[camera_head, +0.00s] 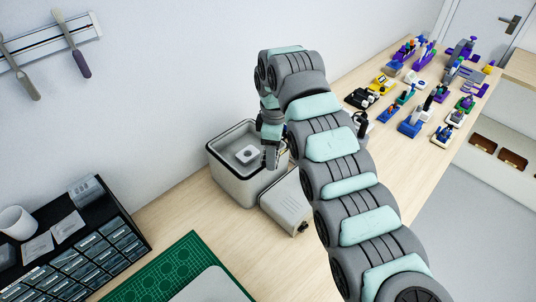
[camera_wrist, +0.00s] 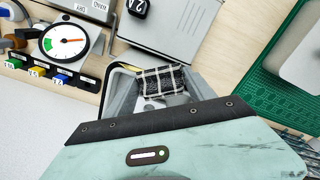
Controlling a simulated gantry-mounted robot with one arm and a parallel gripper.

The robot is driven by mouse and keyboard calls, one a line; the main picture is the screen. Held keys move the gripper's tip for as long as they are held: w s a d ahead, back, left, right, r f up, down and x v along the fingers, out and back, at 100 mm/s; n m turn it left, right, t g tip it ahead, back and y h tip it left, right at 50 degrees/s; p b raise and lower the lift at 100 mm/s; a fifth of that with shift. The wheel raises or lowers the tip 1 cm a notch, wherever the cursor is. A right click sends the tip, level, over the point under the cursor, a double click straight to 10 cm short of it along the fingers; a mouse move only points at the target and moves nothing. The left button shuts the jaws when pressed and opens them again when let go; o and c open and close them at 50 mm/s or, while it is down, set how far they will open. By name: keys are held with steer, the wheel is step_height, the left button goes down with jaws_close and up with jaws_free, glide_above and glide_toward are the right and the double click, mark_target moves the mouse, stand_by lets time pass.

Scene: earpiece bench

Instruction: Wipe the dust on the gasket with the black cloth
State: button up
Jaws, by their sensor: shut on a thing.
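My gripper (camera_head: 270,158) points down at the right part of an open grey box (camera_head: 238,190) in the head view. In the wrist view my gripper (camera_wrist: 162,84) is shut on a black cloth with white grid lines (camera_wrist: 152,83), bunched between the grey fingers. A small white square piece with a dark centre (camera_head: 248,154), perhaps the gasket, lies inside the box, left of my gripper. Dust on it is too small to make out. Whether the cloth touches anything in the box is hidden.
A grey lid-like case (camera_head: 287,204) lies right beside the box. A round dial gauge (camera_wrist: 64,41) shows in the wrist view. A green cutting mat (camera_head: 165,272) and black drawer organiser (camera_head: 85,255) are nearer. Several colourful devices (camera_head: 410,120) stand at far right.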

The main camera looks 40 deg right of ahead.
steer(key=shift+d+p, duration=0.8)
steer(key=shift+d, duration=0.75)
steer(key=shift+d+f, duration=0.3)
steer(key=shift+d, duration=0.2)
steer(key=shift+a+b, duration=0.15)
steer(key=shift+b, duration=0.8)
steer(key=shift+a+b, duration=0.15)
steer(key=shift+b, duration=0.3)
steer(key=shift+a+f+b, duration=0.1)
steer(key=shift+a+b, duration=0.6)
steer(key=shift+b, duration=0.4)
steer(key=shift+a+b, duration=0.7)
steer(key=shift+b, duration=0.4)
steer(key=shift+a+b, duration=0.3)
steer(key=shift+b, duration=0.05)
